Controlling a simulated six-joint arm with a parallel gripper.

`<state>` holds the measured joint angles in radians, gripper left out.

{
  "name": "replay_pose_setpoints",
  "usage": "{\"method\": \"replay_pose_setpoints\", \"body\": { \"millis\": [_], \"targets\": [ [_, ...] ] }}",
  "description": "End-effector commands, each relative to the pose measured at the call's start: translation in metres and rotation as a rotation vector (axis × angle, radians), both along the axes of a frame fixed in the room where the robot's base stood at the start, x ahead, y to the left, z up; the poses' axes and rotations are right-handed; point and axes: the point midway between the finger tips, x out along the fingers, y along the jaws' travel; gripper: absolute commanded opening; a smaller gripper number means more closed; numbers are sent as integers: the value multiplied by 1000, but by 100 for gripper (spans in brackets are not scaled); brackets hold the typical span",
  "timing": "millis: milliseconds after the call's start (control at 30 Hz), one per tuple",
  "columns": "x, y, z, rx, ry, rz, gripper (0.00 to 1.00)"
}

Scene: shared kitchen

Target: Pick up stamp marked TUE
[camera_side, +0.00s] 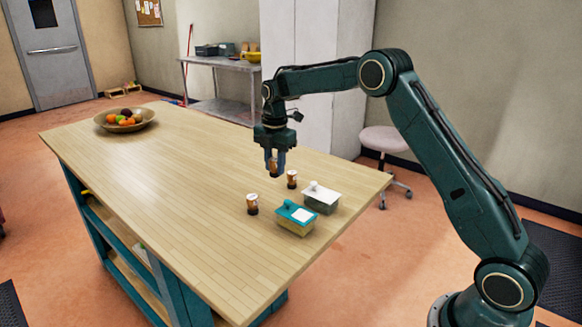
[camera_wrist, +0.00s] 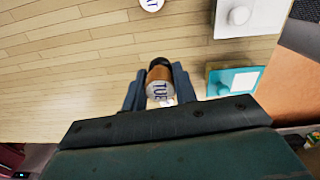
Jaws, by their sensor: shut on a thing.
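My gripper (camera_side: 275,165) is shut on a small brown stamp (camera_wrist: 159,84), whose pale end face reads TUE in the wrist view. The gripper's dark fingers (camera_wrist: 156,90) stand on either side of it. In the side view the stamp (camera_side: 273,168) is partly hidden between the fingers and appears held above the wooden table. Two other brown stamps stand upright on the table, one at the front left (camera_side: 252,204) and one nearer the gripper (camera_side: 292,179). The wrist view shows one pale lettered stamp top (camera_wrist: 152,4), cut off by the upper edge.
A white lidded box (camera_side: 329,208) and a teal-lidded box (camera_side: 297,228) stand to the right on the table, near its edge. A bowl of fruit (camera_side: 103,123) sits at the far left. The table (camera_side: 160,190) between is clear.

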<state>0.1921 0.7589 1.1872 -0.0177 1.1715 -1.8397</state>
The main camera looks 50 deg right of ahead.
Motion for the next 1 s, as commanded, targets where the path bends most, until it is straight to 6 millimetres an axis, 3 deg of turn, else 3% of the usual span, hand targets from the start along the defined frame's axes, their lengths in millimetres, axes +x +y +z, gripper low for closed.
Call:
{"method": "replay_pose_setpoints", "body": {
  "millis": [300, 467, 700, 1000],
  "targets": [
    [0, 0, 73, -1, -4, 0, 4],
    [0, 0, 100, -1, -4, 0, 4],
    [0, 0, 119, 1, -1, -1, 4],
    [0, 0, 124, -1, 1, -1, 4]
  ]
}}
